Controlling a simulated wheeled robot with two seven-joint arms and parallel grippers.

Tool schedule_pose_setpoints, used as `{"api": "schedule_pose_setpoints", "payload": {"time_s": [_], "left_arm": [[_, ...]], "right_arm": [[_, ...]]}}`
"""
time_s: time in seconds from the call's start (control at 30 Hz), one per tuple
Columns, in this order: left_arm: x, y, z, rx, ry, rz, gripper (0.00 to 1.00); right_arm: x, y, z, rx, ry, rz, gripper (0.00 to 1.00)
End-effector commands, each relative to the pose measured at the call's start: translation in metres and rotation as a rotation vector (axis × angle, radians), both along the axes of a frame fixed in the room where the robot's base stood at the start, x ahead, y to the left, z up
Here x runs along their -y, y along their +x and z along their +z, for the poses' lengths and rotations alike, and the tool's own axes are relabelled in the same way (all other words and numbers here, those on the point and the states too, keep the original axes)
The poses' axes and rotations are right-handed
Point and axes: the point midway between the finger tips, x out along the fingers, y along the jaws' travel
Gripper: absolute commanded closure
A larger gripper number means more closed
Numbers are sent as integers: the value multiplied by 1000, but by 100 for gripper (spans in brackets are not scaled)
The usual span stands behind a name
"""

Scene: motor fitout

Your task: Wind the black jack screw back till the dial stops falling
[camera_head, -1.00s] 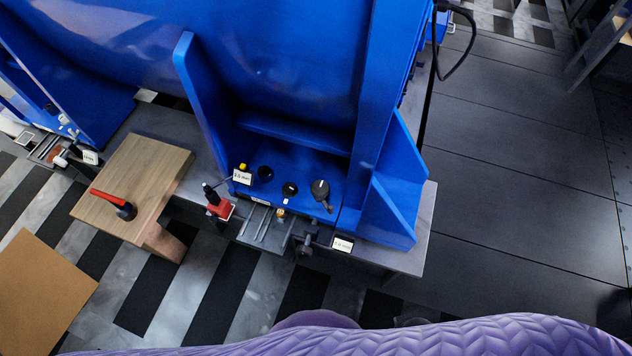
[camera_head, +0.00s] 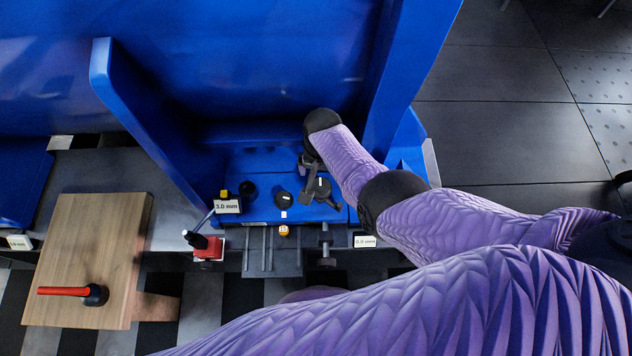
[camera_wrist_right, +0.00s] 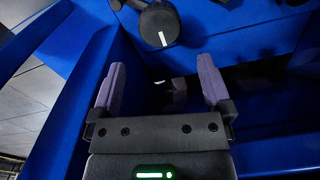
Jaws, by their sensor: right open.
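A dark screw with a round knob (camera_head: 327,256), which looks like the black jack screw, sticks out at the front edge of the blue motor foot. A white readout (camera_head: 228,206) on the foot appears to read 3.0 mm; another readout (camera_head: 364,241) to the right seems to read 0.0 mm. My right gripper (camera_head: 312,182) is over the foot, behind the screw and apart from it. In the right wrist view its open, empty fingers (camera_wrist_right: 162,84) point toward a black round head with a white mark (camera_wrist_right: 158,25). My left gripper is out of view.
Black round heads (camera_head: 284,198) stand on the foot. Upright blue ribs (camera_head: 150,130) flank it. A red block with a black-tipped lever (camera_head: 207,245) stands left of the foot. A wooden board (camera_head: 100,235) carries a red-handled tool (camera_head: 70,292).

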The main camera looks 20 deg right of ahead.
Motion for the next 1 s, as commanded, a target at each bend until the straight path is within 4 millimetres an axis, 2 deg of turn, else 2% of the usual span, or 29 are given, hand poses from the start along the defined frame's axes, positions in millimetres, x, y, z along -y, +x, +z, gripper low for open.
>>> {"api": "schedule_pose_setpoints", "payload": {"time_s": [0.03, 0.23, 0.33, 0.57, 0.93, 1.0], "left_arm": [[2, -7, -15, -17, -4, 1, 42], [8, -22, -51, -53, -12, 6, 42], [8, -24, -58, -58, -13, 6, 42], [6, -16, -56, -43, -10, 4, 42], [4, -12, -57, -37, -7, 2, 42], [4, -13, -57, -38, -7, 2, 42]], "right_arm": [[0, -2, -22, -7, 0, 0, 0], [0, -3, -73, -9, -1, 1, 0], [0, -2, -82, -6, 0, 1, 0], [0, -1, -78, 1, 0, 2, 0], [0, -1, -78, 0, -1, 2, 78], [0, -1, -78, 0, -1, 3, 78]]}}
